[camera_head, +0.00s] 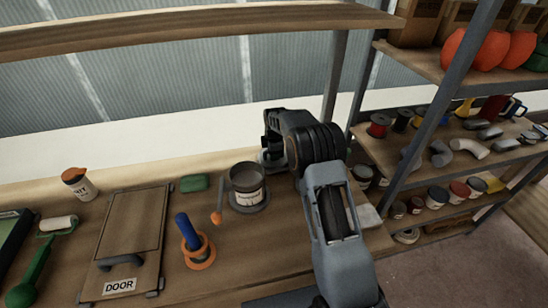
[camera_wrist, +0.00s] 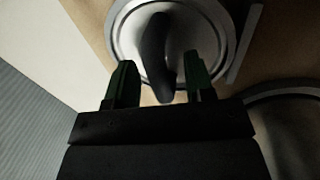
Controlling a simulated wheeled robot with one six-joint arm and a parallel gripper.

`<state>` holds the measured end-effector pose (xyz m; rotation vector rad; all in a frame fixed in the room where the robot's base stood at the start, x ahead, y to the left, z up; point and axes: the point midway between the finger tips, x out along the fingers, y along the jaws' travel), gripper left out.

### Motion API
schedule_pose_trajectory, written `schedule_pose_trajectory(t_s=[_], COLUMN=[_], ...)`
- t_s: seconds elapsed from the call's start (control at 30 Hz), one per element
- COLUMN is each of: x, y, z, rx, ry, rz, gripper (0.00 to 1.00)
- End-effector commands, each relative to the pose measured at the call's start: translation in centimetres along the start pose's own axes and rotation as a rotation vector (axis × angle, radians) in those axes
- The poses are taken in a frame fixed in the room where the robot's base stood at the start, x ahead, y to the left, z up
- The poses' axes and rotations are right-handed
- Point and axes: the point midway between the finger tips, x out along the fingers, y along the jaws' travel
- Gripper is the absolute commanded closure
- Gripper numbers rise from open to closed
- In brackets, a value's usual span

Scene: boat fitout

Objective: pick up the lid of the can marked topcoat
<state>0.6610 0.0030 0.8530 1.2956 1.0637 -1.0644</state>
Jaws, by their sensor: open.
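In the wrist view a round pale lid (camera_wrist: 130,36) with a raised rim and a long dark handle (camera_wrist: 156,45) lies on the wooden surface. My gripper (camera_wrist: 160,62) is open, with one green finger on each side of the handle's near end; I cannot tell whether they touch it. In the head view a grey open can (camera_head: 247,186) with a white label stands upright on the bench, left of my gripper (camera_head: 268,150). The label is too small to read. My arm largely hides the lid there. A round rim (camera_wrist: 290,100) shows at the right of the wrist view.
A flat panel marked DOOR (camera_head: 133,222), an orange-ringed blue-handled tool (camera_head: 187,228), a green block (camera_head: 195,183) and an orange-topped pot (camera_head: 77,180) are on the bench (camera_head: 240,245). An upright shelf post (camera_head: 425,120) and loaded shelves stand at right.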

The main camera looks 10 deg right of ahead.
Motion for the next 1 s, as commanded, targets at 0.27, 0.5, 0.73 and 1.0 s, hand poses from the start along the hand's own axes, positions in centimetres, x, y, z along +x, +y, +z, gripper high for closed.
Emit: schedule_pose_trajectory(t_s=[0.27, 0.5, 0.73, 1.0], x=[0.09, 0.07, 0.06, 0.01], y=[0.02, 0.02, 0.02, 0.05], z=[0.00, 0.01, 0.01, 0.02], rx=[0.000, 0.000, 0.000, 0.000], ry=[0.000, 0.000, 0.000, 0.000], rz=[0.001, 0.001, 0.001, 0.001], gripper=[0.54, 0.77, 0.99, 1.00])
